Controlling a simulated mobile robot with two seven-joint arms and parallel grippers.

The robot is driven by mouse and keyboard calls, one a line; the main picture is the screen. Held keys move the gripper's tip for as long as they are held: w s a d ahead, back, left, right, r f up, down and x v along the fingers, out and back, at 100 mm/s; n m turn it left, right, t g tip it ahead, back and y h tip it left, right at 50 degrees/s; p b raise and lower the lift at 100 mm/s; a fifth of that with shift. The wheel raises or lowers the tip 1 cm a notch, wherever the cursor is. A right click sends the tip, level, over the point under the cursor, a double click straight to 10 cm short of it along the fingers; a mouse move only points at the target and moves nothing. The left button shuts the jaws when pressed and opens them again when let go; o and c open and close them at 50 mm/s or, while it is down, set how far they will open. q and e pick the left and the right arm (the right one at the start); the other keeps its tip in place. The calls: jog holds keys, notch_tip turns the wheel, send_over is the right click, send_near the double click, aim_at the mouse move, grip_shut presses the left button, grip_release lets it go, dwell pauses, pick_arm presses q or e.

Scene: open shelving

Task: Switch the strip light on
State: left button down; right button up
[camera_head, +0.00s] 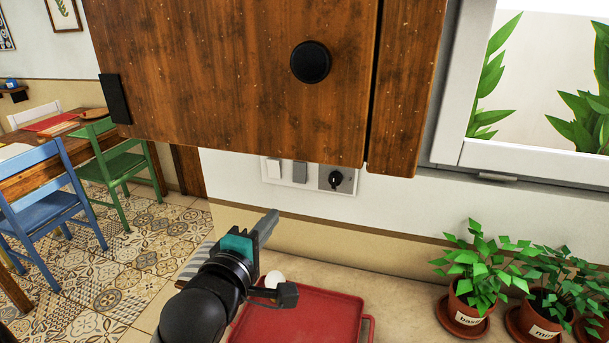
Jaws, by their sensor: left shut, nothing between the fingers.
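A wall plate (310,189) is fixed to the wall just below the wooden cabinet. It carries a white rocker switch (274,168), a grey rocker switch (300,172) and a black rotary knob (335,179) on a grey square. My left gripper (269,219) is shut and empty, pointing up and right. In the picture its tips are below and left of the plate, apart from the switches. The strip light cannot be made out. My right gripper is not in view.
The wooden cabinet (230,75) with a round black knob (310,62) hangs above the plate. A red tray (320,318) and a small white round thing (274,279) are below my gripper. Potted basil (468,312) and another potted plant (543,325) stand right. The wall below the plate is clear.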

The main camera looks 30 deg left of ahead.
pick_arm(q)
send_near(300, 181)
jog(key=x, duration=0.5)
jog(key=shift+b, duration=0.4)
jog(key=shift+x, duration=0.85)
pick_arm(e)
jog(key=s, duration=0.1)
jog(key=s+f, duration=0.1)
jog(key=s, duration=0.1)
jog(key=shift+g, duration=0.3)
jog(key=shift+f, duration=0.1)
